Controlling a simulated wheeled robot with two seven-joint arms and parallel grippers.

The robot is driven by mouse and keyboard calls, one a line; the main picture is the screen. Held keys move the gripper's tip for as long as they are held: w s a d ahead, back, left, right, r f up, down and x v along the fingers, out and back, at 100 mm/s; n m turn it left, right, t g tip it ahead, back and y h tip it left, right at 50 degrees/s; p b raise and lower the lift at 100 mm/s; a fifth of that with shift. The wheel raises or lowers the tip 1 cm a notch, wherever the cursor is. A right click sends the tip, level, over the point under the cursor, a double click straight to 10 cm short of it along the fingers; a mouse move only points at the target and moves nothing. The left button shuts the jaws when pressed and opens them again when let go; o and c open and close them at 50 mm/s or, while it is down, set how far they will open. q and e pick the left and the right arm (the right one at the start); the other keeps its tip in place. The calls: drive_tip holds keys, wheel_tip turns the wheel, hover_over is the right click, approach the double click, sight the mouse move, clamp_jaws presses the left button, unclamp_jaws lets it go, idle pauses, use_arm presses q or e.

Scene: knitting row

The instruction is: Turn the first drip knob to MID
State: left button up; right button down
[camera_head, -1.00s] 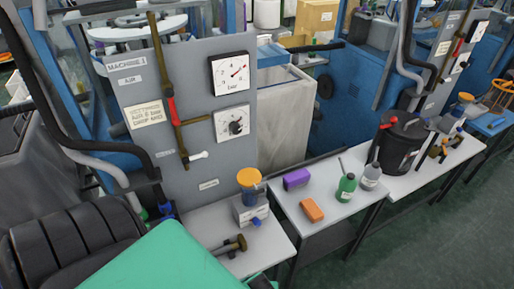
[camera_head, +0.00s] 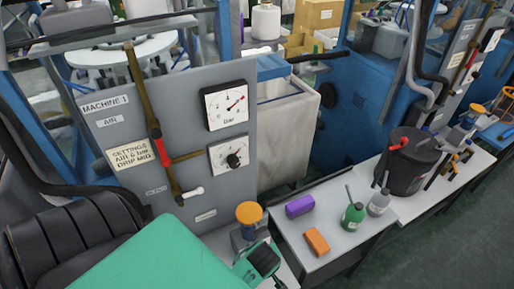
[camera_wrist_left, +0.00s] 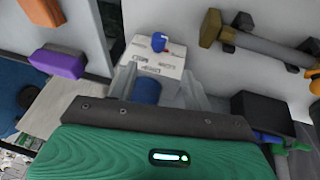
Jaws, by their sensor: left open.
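The first drip unit is a small pale block under an orange cap (camera_head: 249,213), on the table in front of Machine 1. My left gripper (camera_head: 264,259) is at this unit and partly covers it in the head view. In the left wrist view the pale block (camera_wrist_left: 155,62) with print on its face carries a small blue knob (camera_wrist_left: 159,41). My left gripper (camera_wrist_left: 158,88) is open, its fingers on either side of a blue cylinder (camera_wrist_left: 146,91) and short of the blue knob. I cannot read the knob's setting. My right gripper is not in view.
A settings sign (camera_head: 135,157) reads air 6 bar, drip mid. A gauge (camera_head: 227,105) and a dial with a black knob (camera_head: 234,160) are on the panel.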

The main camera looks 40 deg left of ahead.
use_arm(q)
drive_tip(key=p+x, duration=0.2)
drive_tip(key=x, duration=1.1)
drive_tip(key=shift+w+a+r, duration=0.1)
drive_tip(key=shift+w+a+f, duration=0.1)
drive_tip(key=shift+f, duration=0.25)
drive_tip(key=shift+c, duration=1.1)
drive_tip(key=c, duration=0.7)
drive_tip(key=shift+c, duration=0.2)
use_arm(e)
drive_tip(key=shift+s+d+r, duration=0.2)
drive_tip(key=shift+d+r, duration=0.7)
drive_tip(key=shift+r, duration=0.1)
